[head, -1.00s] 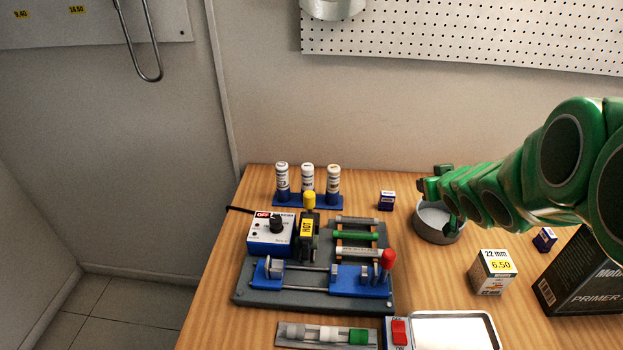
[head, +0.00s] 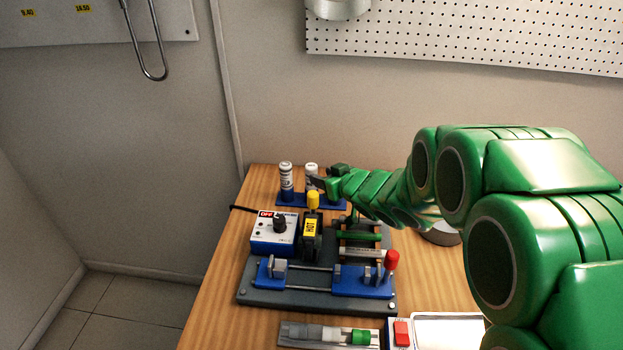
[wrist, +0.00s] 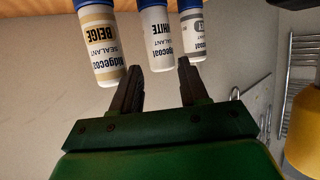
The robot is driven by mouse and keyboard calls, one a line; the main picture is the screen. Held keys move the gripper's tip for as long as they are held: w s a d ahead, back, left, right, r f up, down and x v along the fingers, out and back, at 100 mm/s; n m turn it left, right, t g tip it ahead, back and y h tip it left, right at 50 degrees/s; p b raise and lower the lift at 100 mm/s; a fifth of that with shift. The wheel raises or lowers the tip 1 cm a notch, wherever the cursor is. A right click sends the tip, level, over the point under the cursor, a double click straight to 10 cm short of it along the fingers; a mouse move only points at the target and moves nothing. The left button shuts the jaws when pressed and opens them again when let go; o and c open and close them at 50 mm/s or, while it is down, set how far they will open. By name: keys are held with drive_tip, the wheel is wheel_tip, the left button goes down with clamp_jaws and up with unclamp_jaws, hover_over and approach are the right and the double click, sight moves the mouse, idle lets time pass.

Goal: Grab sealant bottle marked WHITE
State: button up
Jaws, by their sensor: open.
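The sealant bottle marked WHITE (wrist: 157,38) is the middle of three bottles in the wrist view, where the labels appear upside down. It lies in line with the gap between the fingertips of my gripper (wrist: 159,66), which is open and empty. I cannot tell whether its end is inside the gap. The BEIGE bottle (wrist: 97,45) is beside the left finger and a grey-labelled bottle (wrist: 193,35) is near the right finger. In the head view my gripper (head: 322,181) is at the blue rack (head: 295,199), partly covering the middle bottle (head: 311,169) and hiding the right one.
The left bottle (head: 286,178) stands clear in the rack. In front is a grey machine base (head: 262,297) with a control box (head: 272,234), a yellow-topped part marked HOT (head: 312,228) and a red knob (head: 392,260). A round metal dish (head: 443,236) is partly behind my arm.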

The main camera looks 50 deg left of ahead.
sight(315, 172)
drive_tip(key=shift+x, duration=0.95)
drive_tip(key=shift+r+x, duration=0.2)
drive_tip(key=shift+x, duration=1.6)
drive_tip(key=c, duration=0.7)
